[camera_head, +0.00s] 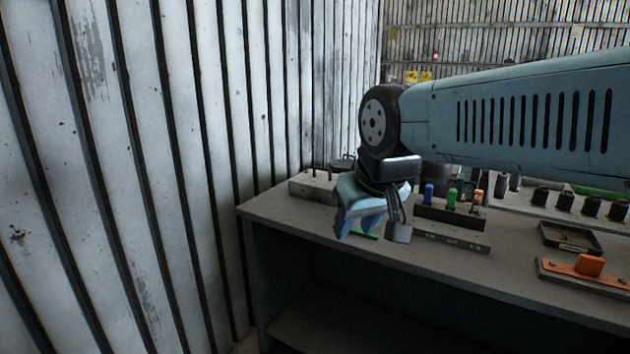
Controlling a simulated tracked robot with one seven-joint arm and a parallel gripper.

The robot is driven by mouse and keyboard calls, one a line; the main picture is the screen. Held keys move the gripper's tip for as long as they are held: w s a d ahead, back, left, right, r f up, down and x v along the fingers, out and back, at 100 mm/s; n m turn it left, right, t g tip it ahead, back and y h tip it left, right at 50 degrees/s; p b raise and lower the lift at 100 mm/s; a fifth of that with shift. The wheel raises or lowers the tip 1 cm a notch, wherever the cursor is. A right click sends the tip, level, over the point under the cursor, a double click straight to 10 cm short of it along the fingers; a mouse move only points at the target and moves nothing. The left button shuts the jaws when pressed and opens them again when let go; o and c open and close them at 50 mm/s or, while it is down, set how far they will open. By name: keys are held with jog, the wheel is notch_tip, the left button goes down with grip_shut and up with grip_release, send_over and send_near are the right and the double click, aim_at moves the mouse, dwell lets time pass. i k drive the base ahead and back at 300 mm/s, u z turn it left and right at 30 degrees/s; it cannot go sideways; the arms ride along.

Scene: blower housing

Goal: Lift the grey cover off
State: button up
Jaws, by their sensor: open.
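My gripper (360,226) hangs fingers-down at the front left of the grey workbench (290,212). Its light-blue fingers look apart, with nothing seen between them. I cannot surely pick out the grey cover. A grey block (307,187) with dark upright pins stands at the bench's back left corner, behind and left of my gripper. A dark rounded thing (343,162) shows just behind it, partly hidden by my wrist. My arm and wrist hide part of the bench behind them.
A rack (450,217) with blue, green and orange-topped items stands right of my gripper. Farther right are a dark tray (571,238), an orange-handled piece (588,267) and several dark cylinders. A ribbed wall (130,180) bounds the left side.

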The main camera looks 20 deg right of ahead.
aim_at(322, 178)
jog(key=z, duration=0.05)
jog(key=i, duration=0.9)
jog(key=u, duration=0.1)
